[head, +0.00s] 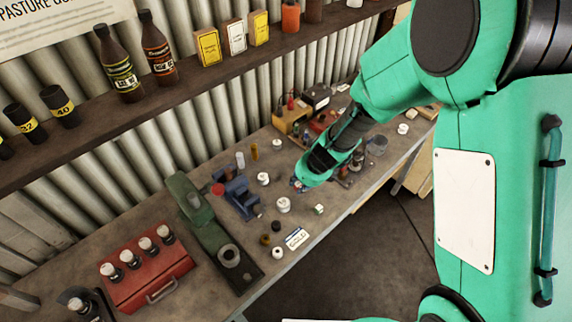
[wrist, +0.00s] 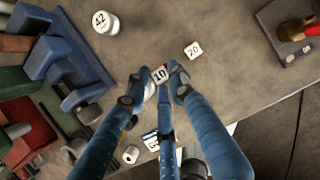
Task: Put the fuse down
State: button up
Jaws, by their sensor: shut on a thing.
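In the head view my gripper (head: 299,184) is over the middle of the bench, and the fuse is too small to make out clearly. I cannot tell how far it is above the bench top. A white block (wrist: 193,50) marked "20" lies on the bench just right of the fingertips, apart from them.
A round white container (wrist: 104,22) marked "42" stands left of my gripper. A blue vise-like tool (head: 238,197), a green tool (head: 205,232) and a red caddy (head: 146,272) stand further left. A white card (head: 296,238) lies near the front edge. Bare bench (wrist: 235,85) lies right.

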jog(key=w+a, duration=0.1)
jog(key=w, duration=0.4)
jog(key=w+a+f+p, duration=0.1)
jog(key=w+a, duration=0.1)
jog(key=w, duration=0.3)
jog(key=w+a, duration=0.2)
jog(key=w, duration=0.3)
jog(key=shift+w+f+p, duration=0.15)
jog(key=shift+f+p, duration=0.1)
jog(key=shift+p, duration=0.15)
jog(key=shift+f+b, duration=0.65)
jog(key=shift+f, duration=1.1)
jog(key=shift+f, duration=0.15)
jog(key=o, duration=0.8)
jog(key=p+v, duration=0.3)
jog(key=v, duration=0.9)
jog(key=shift+r, duration=0.2)
